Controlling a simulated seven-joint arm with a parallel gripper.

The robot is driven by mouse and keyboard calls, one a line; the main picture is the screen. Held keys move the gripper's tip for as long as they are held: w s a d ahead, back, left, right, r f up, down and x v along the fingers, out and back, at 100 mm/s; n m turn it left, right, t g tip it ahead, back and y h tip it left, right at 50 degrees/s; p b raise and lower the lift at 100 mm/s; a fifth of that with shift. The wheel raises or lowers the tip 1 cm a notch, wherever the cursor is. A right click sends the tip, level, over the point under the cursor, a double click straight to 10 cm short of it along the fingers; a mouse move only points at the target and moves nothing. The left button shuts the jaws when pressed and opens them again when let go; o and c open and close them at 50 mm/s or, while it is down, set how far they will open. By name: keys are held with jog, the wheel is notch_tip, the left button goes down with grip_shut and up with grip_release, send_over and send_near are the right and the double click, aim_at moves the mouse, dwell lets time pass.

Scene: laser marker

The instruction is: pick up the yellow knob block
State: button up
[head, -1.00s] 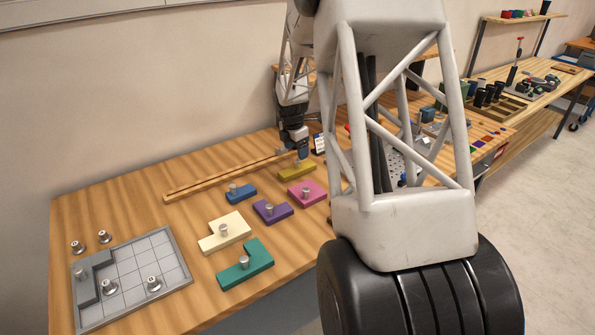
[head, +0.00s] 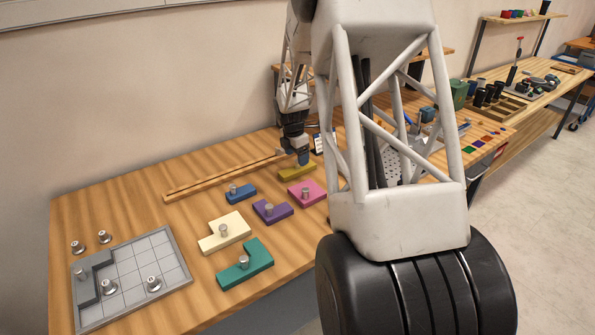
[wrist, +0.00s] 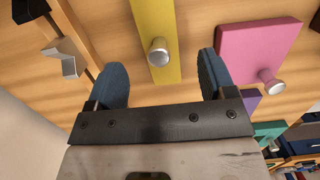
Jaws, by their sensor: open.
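The yellow knob block (head: 290,175) is a long bar with a silver knob, lying on the wooden table at the far end of the row of coloured blocks. In the wrist view the yellow block (wrist: 148,22) runs up from between my fingers, with its knob (wrist: 159,50) ahead of them and roughly midway between them. My gripper (wrist: 162,78) is open, its two blue fingers apart with nothing between them. In the head view my gripper (head: 303,158) is above the yellow block's far end and hides part of it.
The pink block (head: 306,192) lies close to the yellow one; it also shows in the wrist view (wrist: 255,50). Purple (head: 272,210), blue (head: 240,193), cream (head: 222,236) and teal (head: 246,264) blocks lie nearer. A wooden rail (head: 225,178) runs behind. The grey grid tray (head: 150,258) is front left.

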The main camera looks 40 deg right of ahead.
jog(key=shift+d+f, duration=0.15)
jog(key=shift+f, duration=1.1)
jog(key=shift+d+f, duration=0.1)
jog(key=shift+f, duration=1.15)
jog(key=c, duration=1)
jog(key=shift+c, duration=0.2)
jog(key=shift+r, duration=5.05)
notch_tip(320, 180, up, 8)
send_over(298, 168)
jog(key=shift+w+d, duration=0.15)
jog(key=shift+w, duration=0.2)
